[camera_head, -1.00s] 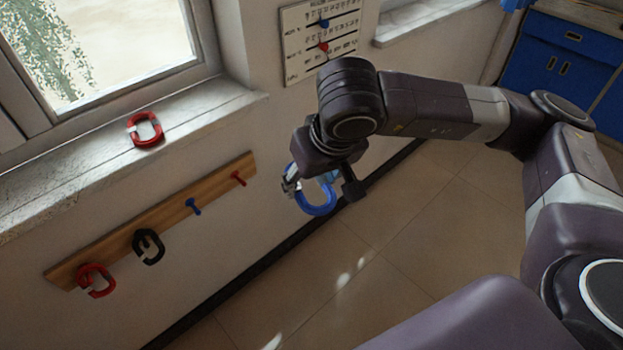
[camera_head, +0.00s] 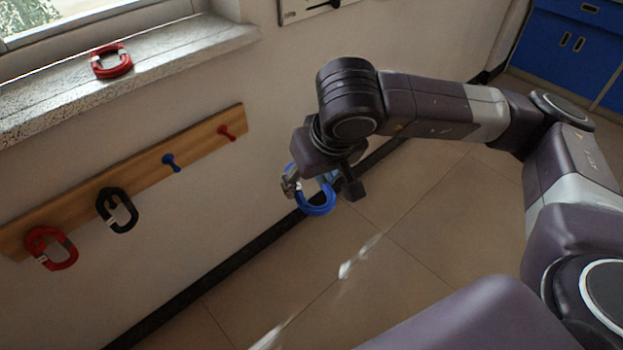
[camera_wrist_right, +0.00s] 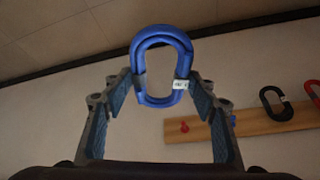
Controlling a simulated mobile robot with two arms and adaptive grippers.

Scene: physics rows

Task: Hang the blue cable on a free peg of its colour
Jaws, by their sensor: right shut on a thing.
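The blue cable (camera_head: 318,207) is a coiled loop with a white tag. My right gripper (camera_head: 291,186) is shut on it and holds it in the air to the right of the peg rail. In the right wrist view the blue cable (camera_wrist_right: 161,40) stands between the fingers of the right gripper (camera_wrist_right: 160,88). The wooden rail (camera_head: 140,178) on the wall has a bare blue peg (camera_head: 171,162) and, to its right, a bare red peg (camera_head: 226,132). The bare red peg also shows in the right wrist view (camera_wrist_right: 184,127). My left gripper is out of view.
A black cable (camera_head: 118,210) and a red cable (camera_head: 52,249) hang on the rail's left part. Another red cable (camera_head: 111,61) lies on the window sill (camera_head: 165,50) above. The floor below the rail is clear.

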